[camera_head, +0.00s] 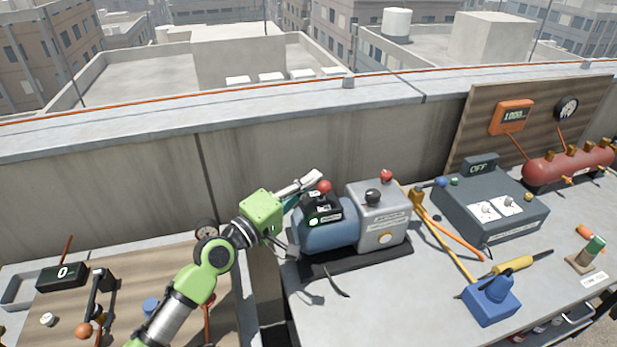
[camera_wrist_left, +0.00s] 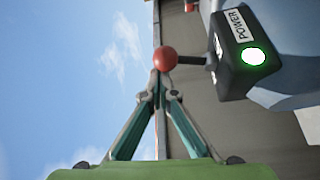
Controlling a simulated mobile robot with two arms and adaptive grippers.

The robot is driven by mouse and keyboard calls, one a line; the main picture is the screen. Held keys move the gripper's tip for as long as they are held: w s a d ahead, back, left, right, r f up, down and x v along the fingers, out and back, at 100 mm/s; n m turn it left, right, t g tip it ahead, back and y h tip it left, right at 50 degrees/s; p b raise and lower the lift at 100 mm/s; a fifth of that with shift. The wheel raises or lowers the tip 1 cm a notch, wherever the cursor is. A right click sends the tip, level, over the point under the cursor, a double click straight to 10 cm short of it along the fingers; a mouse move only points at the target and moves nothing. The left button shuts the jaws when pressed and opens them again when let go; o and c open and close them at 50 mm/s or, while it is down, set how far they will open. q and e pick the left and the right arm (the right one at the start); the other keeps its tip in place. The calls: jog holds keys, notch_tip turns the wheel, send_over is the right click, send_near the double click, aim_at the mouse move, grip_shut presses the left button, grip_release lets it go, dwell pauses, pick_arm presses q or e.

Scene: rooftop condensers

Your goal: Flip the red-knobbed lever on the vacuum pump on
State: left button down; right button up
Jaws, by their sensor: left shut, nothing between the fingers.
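The vacuum pump (camera_head: 328,236) stands on a black base on the right-hand worktop, with a blue body and a grey block. A dark switch box (camera_head: 322,207) on its blue end also shows in the left wrist view (camera_wrist_left: 232,75), with a "POWER" label and a lit green lamp (camera_wrist_left: 253,56). The lever's red knob (camera_head: 324,186) sits on a short dark rod standing out from the box; in the left wrist view the knob (camera_wrist_left: 165,58) is right at my fingertips. My left gripper (camera_head: 312,178) is shut and empty; contact with the knob is unclear. My right gripper is out of view.
A second red knob (camera_head: 386,176) and a black knob (camera_head: 372,195) top the pump's grey block. Hoses, a grey "OFF" unit (camera_head: 490,210) and a blue tool (camera_head: 490,298) lie to the right. A parapet wall (camera_head: 330,135) runs behind.

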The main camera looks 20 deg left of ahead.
pick_arm(q)
jog(key=shift+s+d+f, duration=0.3)
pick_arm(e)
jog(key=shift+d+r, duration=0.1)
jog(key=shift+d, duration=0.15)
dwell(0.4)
pick_arm(q)
jog(key=shift+s+a+f, duration=0.15)
jog(key=shift+s, duration=0.15)
jog(key=r+v, duration=0.1)
jog(key=v, duration=1)
jog(key=shift+a+f, duration=0.2)
jog(key=shift+a, duration=0.1)
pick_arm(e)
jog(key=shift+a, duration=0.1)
pick_arm(q)
jog(key=shift+s, duration=0.1)
